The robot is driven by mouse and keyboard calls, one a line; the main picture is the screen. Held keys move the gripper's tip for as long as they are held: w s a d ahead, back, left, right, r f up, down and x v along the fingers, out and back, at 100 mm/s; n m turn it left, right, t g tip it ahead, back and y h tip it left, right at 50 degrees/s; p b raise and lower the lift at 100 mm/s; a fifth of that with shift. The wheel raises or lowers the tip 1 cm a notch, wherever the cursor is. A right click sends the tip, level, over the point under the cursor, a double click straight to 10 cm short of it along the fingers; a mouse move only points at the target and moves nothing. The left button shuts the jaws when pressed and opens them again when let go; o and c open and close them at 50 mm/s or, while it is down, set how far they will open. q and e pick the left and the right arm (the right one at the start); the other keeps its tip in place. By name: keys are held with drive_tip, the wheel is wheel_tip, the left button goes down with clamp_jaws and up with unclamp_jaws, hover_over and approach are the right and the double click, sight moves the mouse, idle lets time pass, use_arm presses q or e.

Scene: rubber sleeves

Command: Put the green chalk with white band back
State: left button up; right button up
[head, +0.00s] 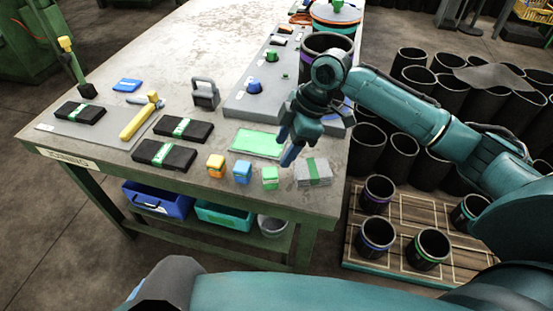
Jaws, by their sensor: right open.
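A small light green block (270,178), which may be the green chalk, stands near the table's front edge; I cannot clearly make out a white band on it. A blue block (242,171) and an orange-yellow block (216,165) stand in a row to its left. My right gripper (288,152) is open, pointing down above and slightly right of the green block, apart from it. Whether anything is between its fingers is hard to see. My left gripper is not in view.
A grey block with a green band (314,172) sits right of the green block. A green mat (257,143) lies behind. Black banded packs (165,154), a yellow-handled tool (139,121) and a grey weight (205,94) occupy the left. Black sleeves (376,237) stand on a pallet at right.

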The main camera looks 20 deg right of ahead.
drive_tip(key=v, duration=0.2)
drive_tip(key=shift+d+r, duration=0.15)
drive_tip(key=shift+r, duration=0.1)
idle(0.3)
drive_tip(key=s+a+f+m+t, duration=0.2)
drive_tip(key=s+a+f+m, duration=0.4)
drive_tip(key=s+f, duration=0.5)
drive_tip(key=s+d+f+m+h, duration=0.2)
drive_tip(key=s+d+m+h, duration=0.2)
drive_tip(key=s+d+m, duration=0.6)
drive_tip(key=w+a+f+n+t+y+p, duration=0.3)
drive_tip(key=a+f+t, duration=0.1)
drive_tip(key=a+t, duration=0.3)
drive_tip(key=shift+w+a, duration=0.2)
drive_tip(key=shift+a, duration=0.45)
